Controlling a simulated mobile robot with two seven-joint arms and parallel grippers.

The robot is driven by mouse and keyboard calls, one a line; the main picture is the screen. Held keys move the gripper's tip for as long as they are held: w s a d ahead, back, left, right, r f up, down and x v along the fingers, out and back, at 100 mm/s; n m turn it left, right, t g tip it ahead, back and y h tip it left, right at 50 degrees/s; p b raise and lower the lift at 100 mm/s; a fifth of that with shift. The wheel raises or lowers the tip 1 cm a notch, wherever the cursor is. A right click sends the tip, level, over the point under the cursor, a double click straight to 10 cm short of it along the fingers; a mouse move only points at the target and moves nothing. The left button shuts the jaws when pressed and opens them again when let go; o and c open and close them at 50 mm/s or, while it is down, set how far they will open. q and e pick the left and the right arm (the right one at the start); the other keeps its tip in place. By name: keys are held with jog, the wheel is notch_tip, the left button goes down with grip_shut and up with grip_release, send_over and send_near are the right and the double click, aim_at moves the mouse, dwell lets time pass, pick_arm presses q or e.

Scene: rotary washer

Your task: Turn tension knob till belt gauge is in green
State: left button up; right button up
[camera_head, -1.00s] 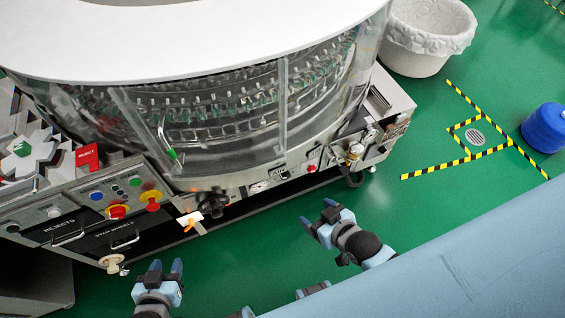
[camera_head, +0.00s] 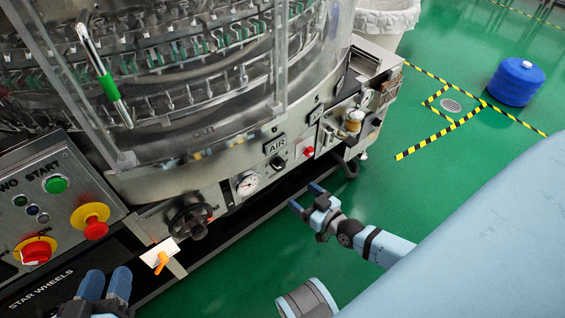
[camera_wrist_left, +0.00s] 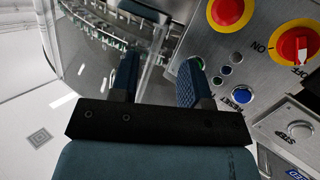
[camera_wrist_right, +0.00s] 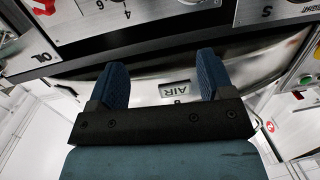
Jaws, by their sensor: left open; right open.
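A round white gauge (camera_head: 248,183) is set in the front panel of the washer; its needle and coloured zones are too small to read. A black handwheel-like knob (camera_head: 190,218) sticks out lower left of it. I cannot read a label telling whether it is the tension knob. My left gripper (camera_head: 105,283) is open and empty at the lower left, apart from that knob. In the left wrist view its fingers (camera_wrist_left: 158,70) have nothing between them. My right gripper (camera_head: 306,198) is open and empty, right of the gauge and off the panel.
A smaller black knob (camera_head: 277,163) sits under the AIR label (camera_head: 277,145), with a red knob (camera_head: 308,151) to its right. A white tag with an orange clip (camera_head: 160,262) hangs lower left. The button panel (camera_head: 60,205) is at left. Green floor (camera_head: 440,190) is open at right.

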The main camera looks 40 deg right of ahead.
aim_at(281, 167)
jog(key=w+d+f+m+t+h+b, duration=0.1)
jog(key=w+d+f+h+b, duration=0.15)
jog(key=d+f+b, duration=0.3)
jog(key=shift+y, duration=0.35)
jog(key=w+b, duration=0.1)
jog(key=w, duration=0.3)
jog(key=w+a+b, duration=0.1)
jog(key=w, duration=0.3)
jog(key=w+a+b, duration=0.1)
jog(key=w+b, duration=0.1)
jog(key=w, duration=0.2)
jog(key=shift+f, duration=0.35)
jog(key=shift+w+r, duration=0.1)
jog(key=shift+w, duration=0.55)
pick_arm(q)
jog(key=f+m+t, duration=0.1)
jog(key=w+f+m+t+h, duration=0.1)
jog(key=m, duration=0.1)
jog(key=shift+w+a+f+m+h, duration=0.1)
jog(key=shift+w+a+m+h, duration=0.1)
jog(key=shift+w+m+h, duration=0.1)
pick_arm(e)
jog(key=shift+c, duration=0.2)
pick_arm(q)
jog(key=shift+r, duration=0.2)
pick_arm(e)
jog(key=c, duration=0.9)
